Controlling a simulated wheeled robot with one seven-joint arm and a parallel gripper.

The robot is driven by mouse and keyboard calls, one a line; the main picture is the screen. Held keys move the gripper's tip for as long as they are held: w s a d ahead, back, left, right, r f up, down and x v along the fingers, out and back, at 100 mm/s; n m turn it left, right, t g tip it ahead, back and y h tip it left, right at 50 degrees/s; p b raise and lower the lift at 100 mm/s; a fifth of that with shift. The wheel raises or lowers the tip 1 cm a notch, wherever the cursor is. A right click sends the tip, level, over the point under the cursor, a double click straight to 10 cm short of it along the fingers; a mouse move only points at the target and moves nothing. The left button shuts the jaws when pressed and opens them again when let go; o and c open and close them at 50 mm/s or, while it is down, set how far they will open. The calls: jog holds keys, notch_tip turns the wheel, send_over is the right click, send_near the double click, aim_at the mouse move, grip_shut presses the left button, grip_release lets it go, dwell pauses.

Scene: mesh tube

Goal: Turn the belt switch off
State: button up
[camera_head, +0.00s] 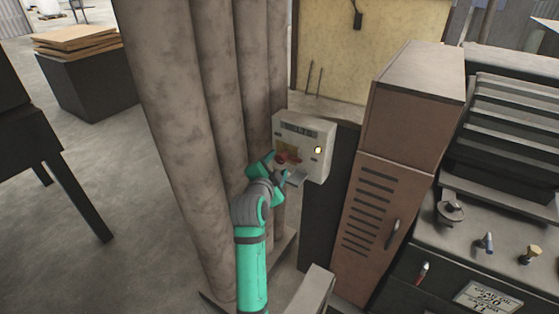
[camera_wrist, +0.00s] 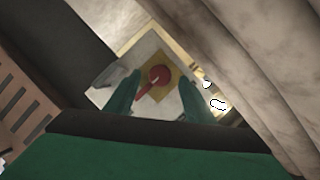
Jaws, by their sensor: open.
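The belt switch (camera_head: 282,158) is a red rotary handle on a yellow plate, on the front of a pale control box (camera_head: 313,136). In the wrist view the red switch (camera_wrist: 158,76) has a round knob with a lever pointing down and left. My gripper (camera_head: 281,170) is at the front of the box, close to the switch. In the wrist view its two green fingers (camera_wrist: 155,100) are apart, one on each side of the switch, with nothing held. I cannot tell whether either finger touches the lever.
Tall rounded columns (camera_head: 190,120) stand close on the left of my arm. A brown vented locker (camera_head: 375,200) stands right of the box. A dark console with knobs (camera_head: 480,250) is at the far right. Open floor (camera_head: 120,200) lies to the left.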

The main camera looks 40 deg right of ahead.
aim_at(279, 161)
jog(key=shift+x, duration=2.2)
jog(key=c, duration=1.1)
